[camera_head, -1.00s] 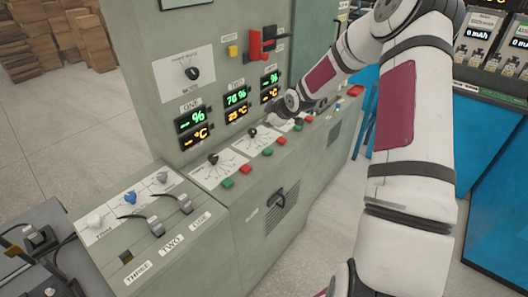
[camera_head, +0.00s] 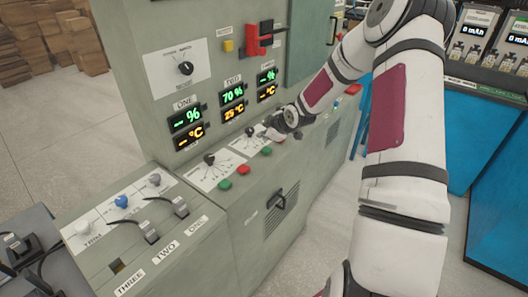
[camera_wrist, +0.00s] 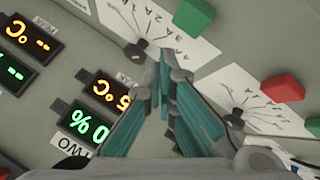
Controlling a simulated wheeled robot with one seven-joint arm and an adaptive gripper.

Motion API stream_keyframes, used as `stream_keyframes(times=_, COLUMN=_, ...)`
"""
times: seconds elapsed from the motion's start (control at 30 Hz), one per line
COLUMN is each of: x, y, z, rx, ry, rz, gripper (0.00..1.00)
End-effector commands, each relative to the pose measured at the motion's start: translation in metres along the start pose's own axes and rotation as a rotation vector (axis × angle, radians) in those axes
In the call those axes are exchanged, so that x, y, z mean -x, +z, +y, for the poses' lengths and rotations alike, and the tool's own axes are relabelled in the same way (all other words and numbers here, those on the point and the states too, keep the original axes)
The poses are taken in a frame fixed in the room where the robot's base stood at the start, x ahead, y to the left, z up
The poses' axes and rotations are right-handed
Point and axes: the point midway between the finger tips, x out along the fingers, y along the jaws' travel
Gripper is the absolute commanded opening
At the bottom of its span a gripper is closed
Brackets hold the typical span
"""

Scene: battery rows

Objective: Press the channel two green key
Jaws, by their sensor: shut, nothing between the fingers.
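The channel two green key (camera_head: 266,152) sits on the sloped panel below the second dial, right of a red key. In the wrist view I take the green key (camera_wrist: 193,18) at the top edge, beside the nearer knob, to be the same one. My gripper (camera_head: 268,134) is shut and empty, over the panel near the channel two dial and just above that key in the head view. In the wrist view its fingertips (camera_wrist: 165,62) meet beside the knob (camera_wrist: 135,48), apart from the green key. The gripper hides the keys farther right.
The channel one green key (camera_head: 225,184) and red key (camera_head: 244,170) lie to the left. The channel two knob (camera_head: 250,131) stands close by the gripper. The TWO display (camera_head: 233,97) is on the upright face behind. A switch box (camera_head: 130,240) is at lower left.

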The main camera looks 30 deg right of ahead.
Motion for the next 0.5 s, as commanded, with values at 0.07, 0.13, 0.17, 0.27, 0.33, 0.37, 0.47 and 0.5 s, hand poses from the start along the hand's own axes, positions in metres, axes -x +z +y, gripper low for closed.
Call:
stream_keyframes(times=0.07, x=-0.008, y=0.005, z=-0.005, rx=0.0, ry=-0.002, rz=-0.001, gripper=0.0)
stream_keyframes(times=0.13, x=-0.012, y=0.007, z=-0.007, rx=0.0, ry=0.0, rz=0.0, gripper=0.0)
stream_keyframes(times=0.17, x=-0.013, y=0.008, z=-0.008, rx=0.0, ry=0.0, rz=0.0, gripper=0.0)
stream_keyframes(times=0.27, x=-0.015, y=0.011, z=-0.011, rx=0.0, ry=0.0, rz=-0.001, gripper=0.0)
stream_keyframes(times=0.33, x=-0.016, y=0.012, z=-0.012, rx=0.0, ry=0.0, rz=-0.001, gripper=0.0)
stream_keyframes(times=0.37, x=-0.017, y=0.012, z=-0.012, rx=0.0, ry=0.0, rz=0.0, gripper=0.0)
stream_keyframes(times=0.47, x=-0.017, y=0.012, z=-0.012, rx=0.0, ry=0.0, rz=0.0, gripper=0.0)
stream_keyframes(times=0.5, x=-0.017, y=0.012, z=-0.012, rx=0.0, ry=0.0, rz=0.0, gripper=0.0)
